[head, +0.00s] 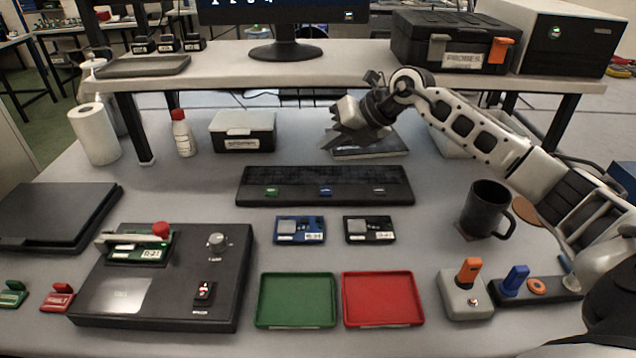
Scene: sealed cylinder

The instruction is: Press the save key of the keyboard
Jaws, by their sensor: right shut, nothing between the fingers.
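The black keyboard (300,199) lies on the bench in front of the raised shelf. Its front row carries a green key (271,191), a blue key (325,191) and a grey key (378,190). Their labels are too small to read, so I cannot tell which is the save key. My right gripper (333,143) is shut and empty. In the picture it shows above and behind the keyboard's middle, apart from it, with its fingers pointing left and down. My left gripper is not in view.
A dark flat object (370,152) lies behind the keyboard, partly hidden by my right gripper. Two small boards, blue (299,230) and black (369,230), lie in front. A black mug (487,208) stands at right. Green (297,301) and red (382,300) trays lie nearest.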

